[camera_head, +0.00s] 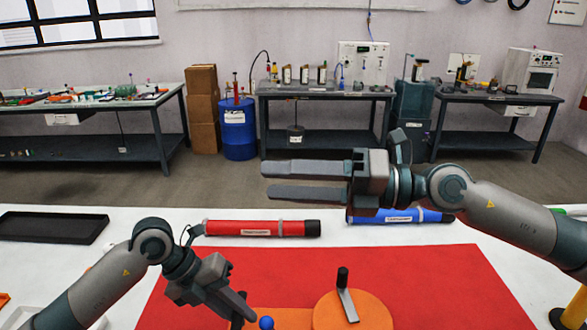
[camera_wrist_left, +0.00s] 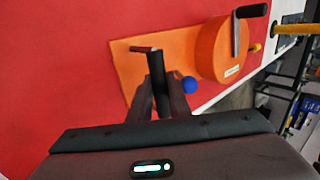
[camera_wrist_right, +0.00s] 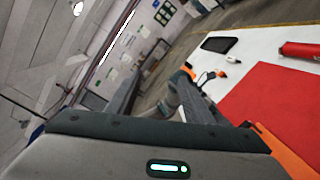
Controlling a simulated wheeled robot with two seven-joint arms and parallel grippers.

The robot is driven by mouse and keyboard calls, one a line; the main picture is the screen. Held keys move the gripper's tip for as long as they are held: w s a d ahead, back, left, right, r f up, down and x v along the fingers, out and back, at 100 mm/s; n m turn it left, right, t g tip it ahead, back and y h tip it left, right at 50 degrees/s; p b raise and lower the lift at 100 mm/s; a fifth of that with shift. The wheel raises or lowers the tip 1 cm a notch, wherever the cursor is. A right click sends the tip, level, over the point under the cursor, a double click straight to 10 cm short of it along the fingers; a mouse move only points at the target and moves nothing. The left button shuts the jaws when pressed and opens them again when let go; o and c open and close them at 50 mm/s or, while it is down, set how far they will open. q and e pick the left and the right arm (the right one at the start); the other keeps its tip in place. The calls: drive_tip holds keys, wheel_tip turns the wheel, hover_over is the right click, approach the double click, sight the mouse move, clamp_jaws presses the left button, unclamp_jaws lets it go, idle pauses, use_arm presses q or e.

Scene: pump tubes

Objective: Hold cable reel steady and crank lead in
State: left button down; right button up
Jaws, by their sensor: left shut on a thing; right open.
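The orange cable reel (camera_head: 372,313) stands on an orange base plate (camera_head: 290,318) at the front of the red mat. It carries a grey crank arm (camera_head: 348,305) with an upright black knob (camera_head: 342,277). My left gripper (camera_head: 243,304) is shut on a black post (camera_wrist_left: 159,82) that rises from the plate beside the reel. My right gripper (camera_head: 268,180) is open and empty, raised above the table and pointing left, clear of the crank.
The red mat (camera_head: 430,275) covers the middle of the white table. A red tube (camera_head: 250,228) and a blue tube (camera_head: 385,216) lie behind it. A black tray (camera_head: 50,227) is at the left. A yellow object (camera_head: 575,310) stands at the right edge.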

wheel_tip(320, 180, down, 7)
drive_tip(key=a+g+h, duration=0.1)
drive_tip(key=g+h, duration=0.1)
drive_tip(key=h, duration=0.2)
drive_tip(key=m+h, duration=0.4)
drive_tip(key=h, duration=0.9)
hover_over(344, 270)
drive_tip(key=a, duration=0.1)
wheel_tip(344, 270, down, 12)
drive_tip(key=shift+s+f, duration=0.1)
drive_tip(key=shift+d+h, duration=0.4)
drive_tip(key=shift+d, duration=0.05)
drive_tip(key=shift+f, duration=0.1)
drive_tip(key=shift+f, duration=4.85)
